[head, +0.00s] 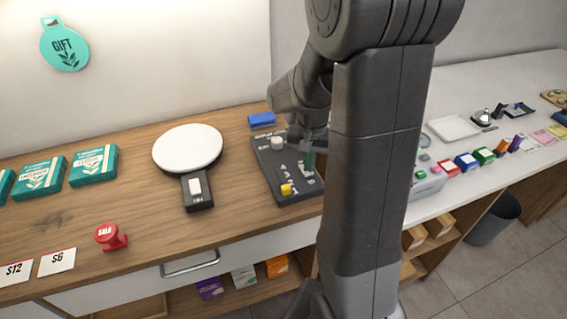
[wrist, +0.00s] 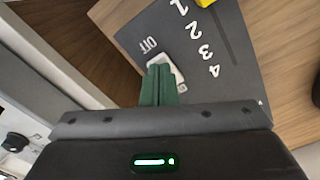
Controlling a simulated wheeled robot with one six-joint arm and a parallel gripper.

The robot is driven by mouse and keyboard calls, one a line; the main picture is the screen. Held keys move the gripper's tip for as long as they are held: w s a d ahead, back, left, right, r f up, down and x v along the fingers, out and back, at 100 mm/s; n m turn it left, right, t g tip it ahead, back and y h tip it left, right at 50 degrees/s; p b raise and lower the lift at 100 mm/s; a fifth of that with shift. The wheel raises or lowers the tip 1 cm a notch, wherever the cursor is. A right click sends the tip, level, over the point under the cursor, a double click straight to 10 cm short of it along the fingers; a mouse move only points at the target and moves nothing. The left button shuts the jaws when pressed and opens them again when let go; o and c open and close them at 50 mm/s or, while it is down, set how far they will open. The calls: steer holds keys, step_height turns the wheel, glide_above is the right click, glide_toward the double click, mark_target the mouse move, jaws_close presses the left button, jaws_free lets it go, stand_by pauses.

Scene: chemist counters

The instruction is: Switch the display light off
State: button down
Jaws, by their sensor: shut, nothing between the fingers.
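A dark control panel (head: 262,163) lies on the wooden counter. It carries a white round knob (head: 277,143), a yellow part (head: 286,189) and white markings. In the wrist view the panel (wrist: 222,45) shows the numbers 1 to 4, the word OFF and a white switch (wrist: 178,72). My gripper (head: 308,158) is over the right side of the panel. Its green fingers (wrist: 159,70) are shut and empty, with their tips at the white switch and covering part of it. I cannot tell whether they touch it. Which part is the display light is unclear.
A white round plate with a dark handle (head: 188,148) lies left of the panel. A blue box (head: 262,120) is behind it. Teal boxes (head: 93,166) and a red SALE stamp (head: 109,236) stand further left. Small coloured boxes (head: 466,161) line the white counter at right.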

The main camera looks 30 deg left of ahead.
steer(key=shift+f+b, duration=0.3)
steer(key=shift+f, duration=0.1)
steer(key=shift+r, duration=0.1)
steer(key=shift+r+p, duration=2.9)
steer(key=shift+r, duration=0.55)
steer(key=shift+f, duration=0.15)
